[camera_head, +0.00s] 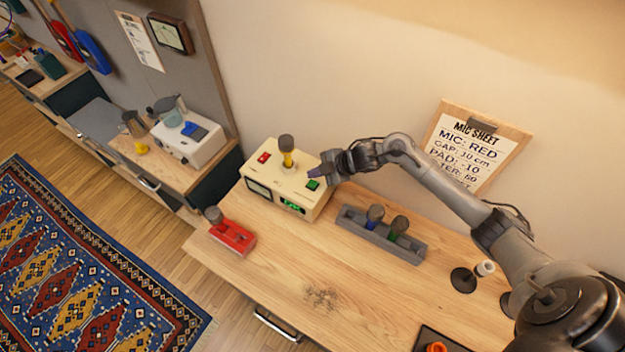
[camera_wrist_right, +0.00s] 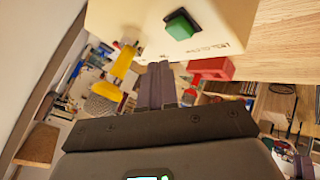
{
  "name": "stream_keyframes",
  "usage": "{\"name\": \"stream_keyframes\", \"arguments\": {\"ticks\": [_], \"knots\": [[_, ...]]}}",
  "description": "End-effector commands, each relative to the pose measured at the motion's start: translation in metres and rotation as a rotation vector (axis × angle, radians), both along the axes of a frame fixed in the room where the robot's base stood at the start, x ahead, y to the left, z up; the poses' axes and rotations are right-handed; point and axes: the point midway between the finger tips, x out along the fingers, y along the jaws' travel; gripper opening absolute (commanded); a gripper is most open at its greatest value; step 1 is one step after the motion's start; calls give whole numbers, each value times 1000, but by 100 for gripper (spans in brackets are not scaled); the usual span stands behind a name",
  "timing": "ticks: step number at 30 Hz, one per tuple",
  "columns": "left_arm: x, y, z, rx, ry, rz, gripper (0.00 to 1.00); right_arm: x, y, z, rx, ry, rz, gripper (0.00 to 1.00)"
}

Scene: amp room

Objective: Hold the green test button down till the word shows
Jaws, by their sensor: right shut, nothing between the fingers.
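The cream tester box (camera_head: 262,168) stands at the back left of the wooden table. Its green test button (camera_head: 313,184) is on the top near the right corner, and also shows in the right wrist view (camera_wrist_right: 180,25). A small display (camera_head: 292,206) on its front glows green; its characters are too small to read. A yellow-bodied microphone (camera_head: 287,157) stands upright in the box. My right gripper (camera_head: 313,173) is shut and empty, its tips close by the green button. In the right wrist view its fingers (camera_wrist_right: 160,70) appear apart from the button. My left gripper is not in view.
A red holder (camera_head: 235,239) with a microphone stands at the table's left edge. A grey rack (camera_head: 400,248) holds blue and green microphones. A mic sheet (camera_head: 472,150) is on the wall. A black round base (camera_head: 463,280) stands at right.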

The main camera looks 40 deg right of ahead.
Motion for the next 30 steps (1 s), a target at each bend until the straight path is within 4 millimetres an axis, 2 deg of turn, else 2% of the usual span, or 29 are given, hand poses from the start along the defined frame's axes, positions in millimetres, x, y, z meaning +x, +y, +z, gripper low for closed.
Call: {"name": "stream_keyframes", "arguments": {"ticks": [1, 8, 24, 27, 30], "knots": [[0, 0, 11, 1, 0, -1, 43, 0, 0, 11, -1, 0, 1, 0], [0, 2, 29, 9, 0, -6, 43, 0, 0, 30, 0, -1, 1, 0], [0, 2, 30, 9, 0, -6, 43, 0, 1, 31, 0, 0, 0, 0], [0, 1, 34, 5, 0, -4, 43, -4, 11, 28, -3, 0, -14, 0], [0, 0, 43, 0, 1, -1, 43, -15, 35, 24, -9, -1, -56, 0]]}}
